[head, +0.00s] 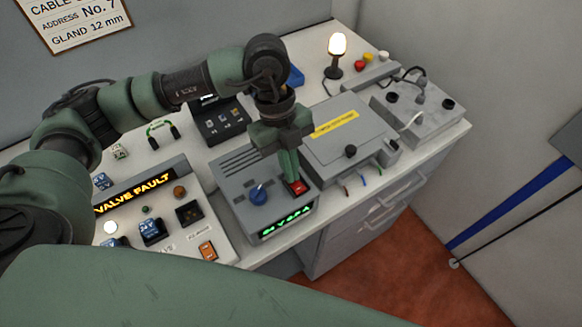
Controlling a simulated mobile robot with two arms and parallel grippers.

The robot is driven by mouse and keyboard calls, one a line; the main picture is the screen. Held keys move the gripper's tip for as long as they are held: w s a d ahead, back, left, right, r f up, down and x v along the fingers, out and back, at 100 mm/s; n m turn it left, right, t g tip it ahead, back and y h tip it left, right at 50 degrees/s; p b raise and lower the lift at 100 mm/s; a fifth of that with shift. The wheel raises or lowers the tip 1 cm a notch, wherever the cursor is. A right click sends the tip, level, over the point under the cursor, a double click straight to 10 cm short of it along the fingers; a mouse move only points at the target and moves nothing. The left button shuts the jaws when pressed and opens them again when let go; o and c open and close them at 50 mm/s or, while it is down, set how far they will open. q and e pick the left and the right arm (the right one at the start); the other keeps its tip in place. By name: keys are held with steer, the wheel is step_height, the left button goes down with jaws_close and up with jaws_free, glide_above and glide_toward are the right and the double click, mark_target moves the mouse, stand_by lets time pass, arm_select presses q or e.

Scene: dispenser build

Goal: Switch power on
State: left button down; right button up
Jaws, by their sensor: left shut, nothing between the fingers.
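A grey box (233,178) stands near the front edge of the bench. It carries a blue knob (258,195), a red switch (297,188) and a lit green display (286,222) on its front. My left gripper (291,176) is shut and empty, pointing down with its fingertips at the red switch. The fingers hide part of the switch, and I cannot tell whether they touch it or which way it is set. My right gripper is not in view.
Left of the box, a panel shows a lit "VALVE FAULT" sign (134,191) and an orange switch (208,250). Right of it is a grey case with a yellow label (336,124). A lit lamp (337,45) and coloured buttons (369,57) stand behind.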

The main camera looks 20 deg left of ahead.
arm_select(q)
steer(key=shift+s, duration=0.1)
steer(key=shift+s+d+r+p, duration=0.35)
steer(key=shift+s+d, duration=0.05)
steer(key=shift+d, duration=0.25)
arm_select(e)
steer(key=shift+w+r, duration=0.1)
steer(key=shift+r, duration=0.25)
arm_select(q)
steer(key=shift+w+a, duration=0.1)
